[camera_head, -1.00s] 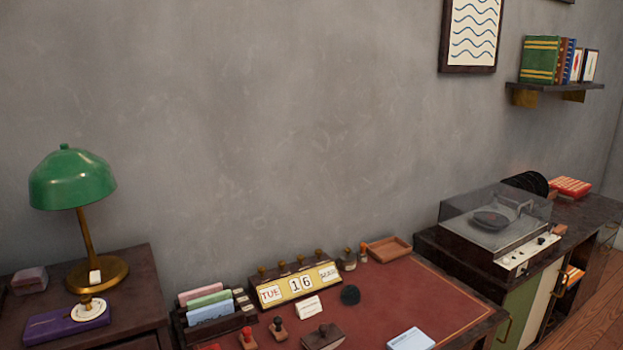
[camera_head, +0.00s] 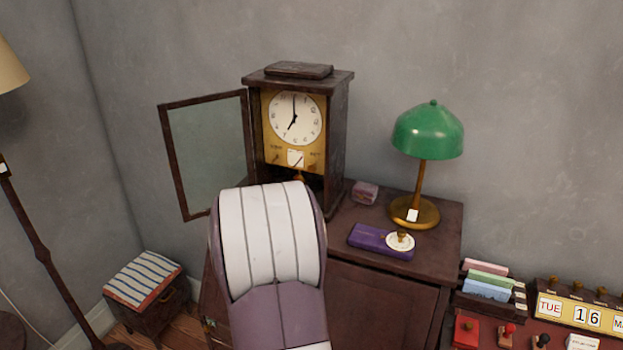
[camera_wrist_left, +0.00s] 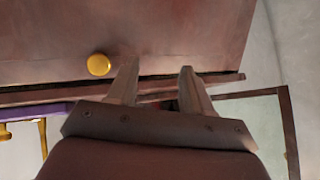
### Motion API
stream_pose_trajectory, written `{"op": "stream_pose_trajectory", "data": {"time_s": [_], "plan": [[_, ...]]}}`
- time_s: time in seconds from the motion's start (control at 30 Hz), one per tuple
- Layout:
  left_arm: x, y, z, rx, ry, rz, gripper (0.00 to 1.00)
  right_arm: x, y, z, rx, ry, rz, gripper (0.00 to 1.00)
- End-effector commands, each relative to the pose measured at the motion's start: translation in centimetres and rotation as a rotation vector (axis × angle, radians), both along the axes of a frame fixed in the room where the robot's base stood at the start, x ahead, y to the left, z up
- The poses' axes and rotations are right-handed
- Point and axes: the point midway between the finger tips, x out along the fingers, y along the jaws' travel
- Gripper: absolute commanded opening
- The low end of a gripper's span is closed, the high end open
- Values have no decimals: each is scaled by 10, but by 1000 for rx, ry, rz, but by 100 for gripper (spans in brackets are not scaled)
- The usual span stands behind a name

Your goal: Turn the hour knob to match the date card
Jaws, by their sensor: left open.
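The wooden clock (camera_head: 343,120) stands on the cabinet, its glass door (camera_head: 208,150) swung open to the left. The white dial (camera_head: 295,117) shows about seven o'clock. Below it are a white square plate (camera_head: 295,158) with a slanted dark line and small knobs (camera_head: 277,158); their labels are too small to read. The date display (camera_head: 588,316) shows TUE 16, its month cut off. My left arm covers the clock's lower front and hides the gripper there. In the left wrist view my left gripper (camera_wrist_left: 158,68) is open and empty, near a round brass knob (camera_wrist_left: 98,64) on dark wood.
A green lamp (camera_head: 430,130), a purple box (camera_head: 380,242) and a small pink box (camera_head: 364,193) stand right of the clock. A striped stool (camera_head: 144,279) and a floor lamp (camera_head: 40,220) are at left. The glass door also shows in the left wrist view (camera_wrist_left: 250,120).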

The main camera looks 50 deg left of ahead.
Motion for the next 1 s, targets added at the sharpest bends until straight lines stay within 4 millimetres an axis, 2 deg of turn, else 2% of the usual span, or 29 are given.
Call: {"op": "stream_pose_trajectory", "data": {"time_s": [0.03, 0.1, 0.13, 0.23, 0.3, 0.37, 0.47, 0.57, 0.8, 1.0], "plan": [[-12, 30, 14, 118, -62, -11, 50, 0, 0, -3, 0, 0, 0, 32], [-10, 54, 41, 283, -153, -96, 50, 0, 0, -4, 0, 0, 0, 32], [-5, 58, 53, 342, -190, -144, 50, 0, 0, -4, 0, 0, 0, 32], [26, 50, 89, 496, -313, -325, 50, 0, 0, -3, 0, 0, 0, 32], [40, 40, 110, 571, -383, -418, 50, 0, 0, -3, 0, 0, 0, 32], [47, 33, 122, 608, -425, -465, 50, 0, 0, -3, 0, 0, 0, 32], [55, 30, 130, 631, -460, -487, 50, 0, 0, -2, 0, 0, 0, 32], [69, 38, 131, 631, -462, -490, 50, 0, 0, 2, 0, 0, 0, 32], [124, 69, 131, 630, -462, -488, 50, 0, 0, 14, 0, 0, 0, 32], [150, 85, 130, 631, -460, -485, 50, 0, 0, 19, 0, 0, 0, 32]]}}
